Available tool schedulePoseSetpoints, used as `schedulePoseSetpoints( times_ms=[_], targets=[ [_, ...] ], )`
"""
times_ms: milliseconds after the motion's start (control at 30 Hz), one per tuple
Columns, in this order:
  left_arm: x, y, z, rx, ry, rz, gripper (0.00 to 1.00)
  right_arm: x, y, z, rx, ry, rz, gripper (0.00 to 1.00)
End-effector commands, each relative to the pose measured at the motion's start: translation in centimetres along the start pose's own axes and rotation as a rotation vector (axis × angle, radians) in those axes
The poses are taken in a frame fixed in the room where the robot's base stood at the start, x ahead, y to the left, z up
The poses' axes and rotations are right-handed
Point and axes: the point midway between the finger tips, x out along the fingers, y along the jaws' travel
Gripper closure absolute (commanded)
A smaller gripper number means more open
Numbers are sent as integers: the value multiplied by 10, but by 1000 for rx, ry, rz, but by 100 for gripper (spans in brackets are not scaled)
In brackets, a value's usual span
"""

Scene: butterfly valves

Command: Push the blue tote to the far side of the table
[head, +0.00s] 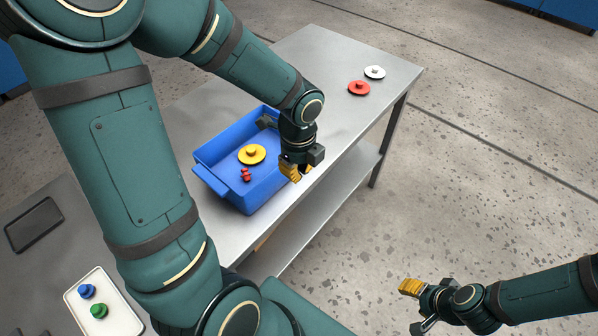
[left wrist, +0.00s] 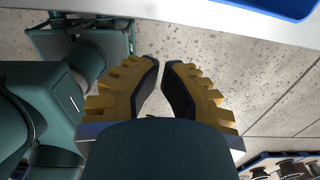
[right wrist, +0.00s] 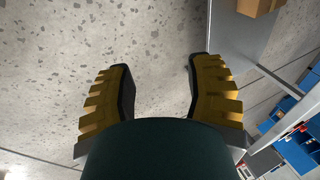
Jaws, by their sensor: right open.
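The blue tote (head: 212,180) stands on the grey metal table (head: 325,65), close to its right edge. The tote's edge (left wrist: 285,6) shows there too. My right gripper (head: 410,305) is open and empty over the floor.
A red disc (head: 359,88) and a white disc (head: 375,72) lie at the table's far end. A white tray (head: 112,299) with blue and green knobbed parts and a dark tray (head: 34,224) lie at lower left. A lower shelf (head: 330,190) runs below the tabletop.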

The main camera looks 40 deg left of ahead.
Motion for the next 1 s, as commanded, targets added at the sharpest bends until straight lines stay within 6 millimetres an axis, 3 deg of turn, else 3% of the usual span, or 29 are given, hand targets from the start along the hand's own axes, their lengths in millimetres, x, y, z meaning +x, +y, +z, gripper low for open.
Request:
schedulePoseSetpoints(
  times_ms=[467, 700, 1000],
  targets=[
    [94, 1, -2, -2, 4, 5, 100, 31, 12, 13, -8, -27, -3, 48],
    [91, 0, 30, -9, 3, 0, 100, 27, 10, 13, -8, -27, -3, 48],
    [91, 0, 39, -5, 3, 1, 100, 27, 10, 13, -8, -27, -3, 48]
  ],
)
